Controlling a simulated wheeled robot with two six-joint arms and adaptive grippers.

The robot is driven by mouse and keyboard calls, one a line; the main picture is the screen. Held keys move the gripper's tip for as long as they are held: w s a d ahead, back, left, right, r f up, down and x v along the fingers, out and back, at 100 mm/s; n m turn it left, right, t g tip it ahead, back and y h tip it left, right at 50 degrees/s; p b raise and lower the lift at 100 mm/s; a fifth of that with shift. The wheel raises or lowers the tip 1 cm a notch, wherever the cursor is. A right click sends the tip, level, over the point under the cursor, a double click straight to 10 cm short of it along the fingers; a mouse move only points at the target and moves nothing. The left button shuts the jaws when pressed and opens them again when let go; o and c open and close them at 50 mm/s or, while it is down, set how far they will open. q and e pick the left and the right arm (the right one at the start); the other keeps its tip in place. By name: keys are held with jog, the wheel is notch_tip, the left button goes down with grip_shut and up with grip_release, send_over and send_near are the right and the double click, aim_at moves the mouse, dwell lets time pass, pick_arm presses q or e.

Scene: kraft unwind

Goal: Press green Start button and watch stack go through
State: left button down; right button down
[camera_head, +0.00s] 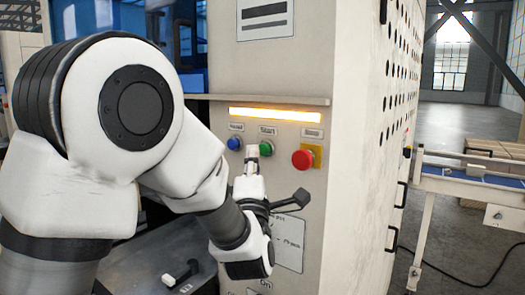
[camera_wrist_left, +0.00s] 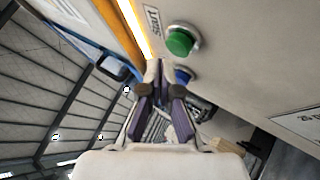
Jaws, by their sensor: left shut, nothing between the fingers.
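The green Start button (camera_head: 266,148) is on the cream machine panel, under a label reading Start. It also shows in the left wrist view (camera_wrist_left: 180,41), beyond and to the right of my fingertips. My left gripper (camera_head: 252,152) is shut and empty, with its tips close to the panel just left of the green button. In the wrist view the closed fingertips (camera_wrist_left: 155,66) point toward the panel, between the lit strip and the blue button; I cannot tell whether they touch it. No stack can be made out. My right gripper is not in view.
A blue button (camera_head: 234,144) is left of the green one, and a red mushroom button (camera_head: 303,159) on a yellow plate is to its right. A lit amber strip (camera_head: 275,115) runs above them. A conveyor with a blue belt (camera_head: 464,176) stands at the right.

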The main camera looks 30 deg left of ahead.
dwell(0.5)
pick_arm(q)
jog(key=shift+w+b, duration=0.45)
jog(key=shift+w, duration=0.55)
dwell(0.7)
jog(key=shift+b, duration=0.3)
jog(key=shift+s+b, duration=0.65)
jog(key=shift+s, duration=0.3)
